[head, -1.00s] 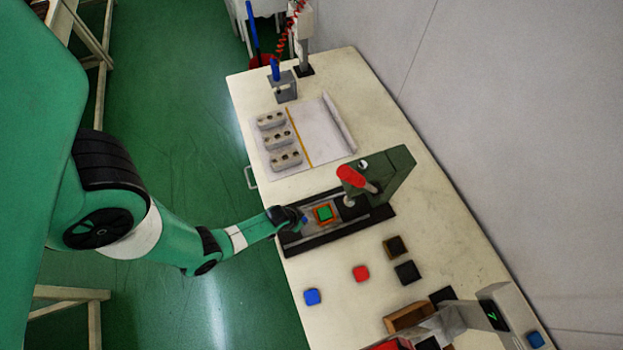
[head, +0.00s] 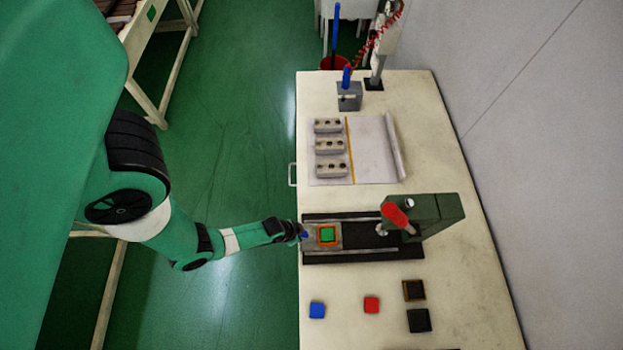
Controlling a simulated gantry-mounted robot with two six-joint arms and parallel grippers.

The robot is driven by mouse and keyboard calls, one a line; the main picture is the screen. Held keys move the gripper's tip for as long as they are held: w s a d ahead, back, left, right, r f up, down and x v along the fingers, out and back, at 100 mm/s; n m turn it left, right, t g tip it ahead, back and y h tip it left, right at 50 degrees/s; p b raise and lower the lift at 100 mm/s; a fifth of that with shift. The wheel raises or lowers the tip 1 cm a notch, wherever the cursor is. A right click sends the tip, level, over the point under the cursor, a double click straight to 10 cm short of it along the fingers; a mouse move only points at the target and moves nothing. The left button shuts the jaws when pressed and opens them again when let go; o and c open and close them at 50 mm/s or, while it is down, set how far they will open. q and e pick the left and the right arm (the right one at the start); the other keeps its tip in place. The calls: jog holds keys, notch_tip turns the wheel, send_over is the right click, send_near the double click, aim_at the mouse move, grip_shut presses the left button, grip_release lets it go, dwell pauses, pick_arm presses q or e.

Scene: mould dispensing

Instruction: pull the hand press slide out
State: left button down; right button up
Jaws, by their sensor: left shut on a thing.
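The hand press (head: 436,212) is dark green with a red handle (head: 397,216) and stands at the right side of the table. Its black base rails (head: 350,257) run left towards the table's edge. The grey slide (head: 345,244) sits at the left part of the rails, clear of the press head, and carries an orange-rimmed mould with a green block (head: 327,234). My left gripper (head: 301,236) is at the slide's left end, shut on what looks like its small blue handle, which the fingers mostly hide. My right gripper is not in view.
Blue (head: 317,310) and red (head: 371,305) blocks and two dark square pieces lie on the table (head: 470,300) below the press. Above it, several grey moulds (head: 330,146) lie on a white sheet (head: 374,150). A grey stand (head: 349,97) is farther back.

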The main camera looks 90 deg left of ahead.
pick_arm(q)
jog(key=shift+c, duration=2.3)
grip_release()
jog(key=shift+s, duration=0.25)
jog(key=shift+r, duration=0.1)
jog(key=shift+s+r+p, duration=0.1)
jog(key=shift+r+p, duration=0.2)
jog(key=shift+r, duration=0.05)
jog(key=p+v, duration=0.3)
jog(key=v, duration=0.7)
jog(key=shift+r+p, duration=0.35)
jog(key=shift+p, duration=0.05)
jog(key=shift+s, duration=0.1)
